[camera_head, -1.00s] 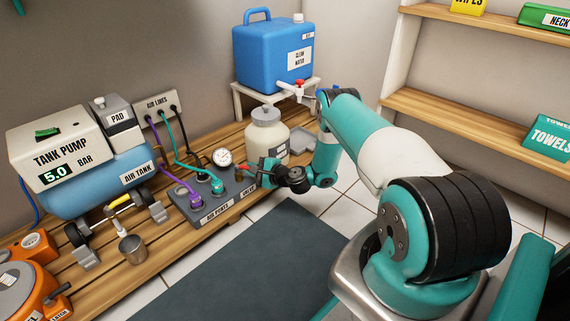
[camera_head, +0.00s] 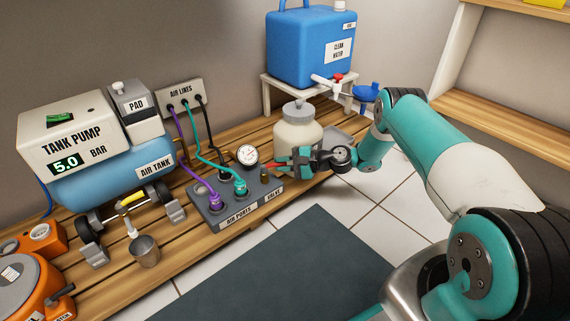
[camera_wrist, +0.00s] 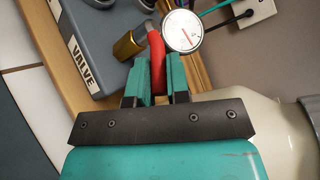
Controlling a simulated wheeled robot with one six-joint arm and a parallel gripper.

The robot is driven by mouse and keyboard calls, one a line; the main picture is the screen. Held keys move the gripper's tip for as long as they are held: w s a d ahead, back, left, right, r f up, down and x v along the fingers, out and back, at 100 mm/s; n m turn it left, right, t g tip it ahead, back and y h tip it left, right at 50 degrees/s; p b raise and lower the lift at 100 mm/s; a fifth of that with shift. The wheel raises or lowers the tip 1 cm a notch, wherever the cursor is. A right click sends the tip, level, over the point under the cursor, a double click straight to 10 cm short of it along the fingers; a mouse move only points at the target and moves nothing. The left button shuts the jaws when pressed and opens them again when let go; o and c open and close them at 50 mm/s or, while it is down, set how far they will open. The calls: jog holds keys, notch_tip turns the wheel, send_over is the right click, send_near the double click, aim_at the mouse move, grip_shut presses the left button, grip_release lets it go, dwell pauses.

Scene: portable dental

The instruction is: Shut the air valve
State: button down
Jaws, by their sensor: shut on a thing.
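The air valve has a brass body (camera_wrist: 129,45) and a red lever (camera_wrist: 157,52). It is mounted at the VALVE-labelled end of the grey air ports block (camera_head: 215,212), and a bit of the red lever also shows in the head view (camera_head: 271,165). My gripper (camera_wrist: 157,72) is closed around the red lever, with one teal finger on each side. In the head view my gripper (camera_head: 284,164) reaches in from the right at the block's end. The fingers hide the lever's near end.
A pressure gauge (camera_head: 247,154) stands close beside the valve. A cream canister (camera_head: 297,134) is just behind my gripper. Purple, teal and black hoses run to the wall plate (camera_head: 181,93). The tank pump (camera_head: 65,140) is left. Open floor and a dark mat (camera_head: 290,270) lie in front.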

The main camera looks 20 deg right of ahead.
jog(key=shift+w+a, duration=0.1)
jog(key=shift+a, duration=0.05)
jog(key=c, duration=1.1)
grip_release()
jog(key=shift+d, duration=0.2)
jog(key=p+v, duration=0.7)
jog(key=v, duration=1)
jog(key=shift+r, duration=0.1)
